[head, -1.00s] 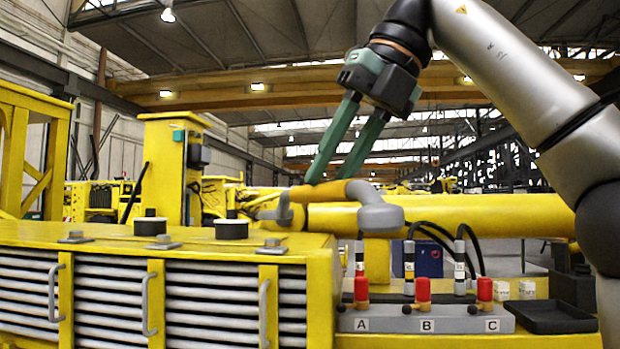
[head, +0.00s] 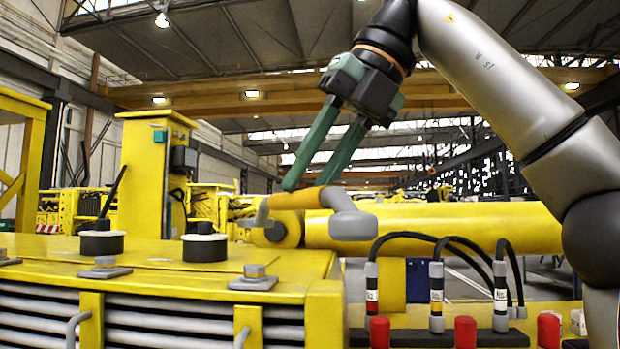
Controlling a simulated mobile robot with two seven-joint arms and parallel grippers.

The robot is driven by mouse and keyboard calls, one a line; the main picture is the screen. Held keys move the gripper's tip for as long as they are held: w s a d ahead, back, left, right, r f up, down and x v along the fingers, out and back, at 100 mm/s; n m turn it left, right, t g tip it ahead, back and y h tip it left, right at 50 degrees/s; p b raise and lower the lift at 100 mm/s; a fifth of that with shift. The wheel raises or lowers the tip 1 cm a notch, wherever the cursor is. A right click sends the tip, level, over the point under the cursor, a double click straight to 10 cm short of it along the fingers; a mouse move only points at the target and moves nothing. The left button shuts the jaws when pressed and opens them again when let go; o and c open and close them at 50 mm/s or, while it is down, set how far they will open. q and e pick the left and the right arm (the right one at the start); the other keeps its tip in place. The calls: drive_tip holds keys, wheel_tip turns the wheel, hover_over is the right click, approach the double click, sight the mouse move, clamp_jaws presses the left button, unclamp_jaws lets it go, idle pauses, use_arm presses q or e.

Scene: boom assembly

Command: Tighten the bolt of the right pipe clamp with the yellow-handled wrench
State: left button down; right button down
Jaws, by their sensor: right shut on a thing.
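Grey plates with hex heads sit on the yellow machine top, a near right one (head: 254,277) and another (head: 105,267). I cannot tell which part is the right pipe clamp. My left gripper is out of view.
Two black-and-white caps (head: 204,247) stand on the machine top. Black hoses (head: 405,240) with labelled fittings and red knobs (head: 465,331) are at lower right. A yellow column (head: 148,180) stands behind at left.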

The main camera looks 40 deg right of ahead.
drive_tip(key=shift+w+d+f, duration=0.1)
drive_tip(key=shift+f, duration=2.3)
drive_tip(key=shift+s+a+f, duration=0.1)
drive_tip(key=shift+s+a, duration=0.1)
drive_tip(key=shift+f+b, duration=0.25)
drive_tip(key=shift+b, duration=0.05)
drive_tip(key=shift+f+b, duration=0.35)
drive_tip(key=shift+f, duration=0.5)
drive_tip(key=shift+a, duration=0.1)
